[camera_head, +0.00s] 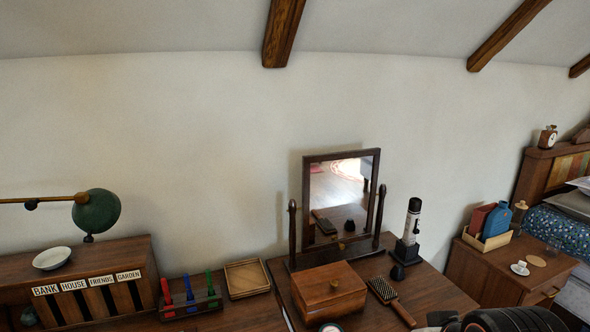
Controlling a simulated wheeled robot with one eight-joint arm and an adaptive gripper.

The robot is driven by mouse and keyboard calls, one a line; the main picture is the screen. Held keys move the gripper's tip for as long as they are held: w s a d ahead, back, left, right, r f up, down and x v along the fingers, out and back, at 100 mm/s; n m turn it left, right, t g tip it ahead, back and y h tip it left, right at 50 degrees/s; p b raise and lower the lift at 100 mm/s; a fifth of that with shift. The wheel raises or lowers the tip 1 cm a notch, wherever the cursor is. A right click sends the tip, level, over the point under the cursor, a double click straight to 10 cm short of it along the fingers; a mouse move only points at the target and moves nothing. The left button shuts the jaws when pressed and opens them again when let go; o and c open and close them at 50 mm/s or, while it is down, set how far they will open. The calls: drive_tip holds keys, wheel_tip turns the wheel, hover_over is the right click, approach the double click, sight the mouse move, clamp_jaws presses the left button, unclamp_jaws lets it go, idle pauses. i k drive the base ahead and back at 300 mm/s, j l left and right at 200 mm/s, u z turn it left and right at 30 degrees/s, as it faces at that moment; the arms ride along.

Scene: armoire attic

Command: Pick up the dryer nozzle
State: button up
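A small black piece that looks like the dryer nozzle (397,272) stands on the dressing table (432,283), just in front of the black-and-white upright device (410,225) in its dark stand. It is right of the wooden box and behind the hairbrush. A small dark shape like it shows in the mirror. Dark rounded parts at the bottom right edge look like my arm. My gripper's fingers are not visible, so I cannot see whether they are open or shut.
A tilting mirror (341,200) stands behind a wooden box (328,291). A hairbrush (389,298) lies right of the box.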

sight(397, 274)
drive_tip(key=i+l+z, duration=0.1)
drive_tip(key=i+l, duration=0.15)
drive_tip(key=i, duration=0.15)
drive_tip(key=i+l+z, duration=0.1)
drive_tip(key=i, duration=0.25)
drive_tip(key=i+l+z, duration=0.15)
drive_tip(key=i, duration=0.25)
drive_tip(key=l, duration=0.1)
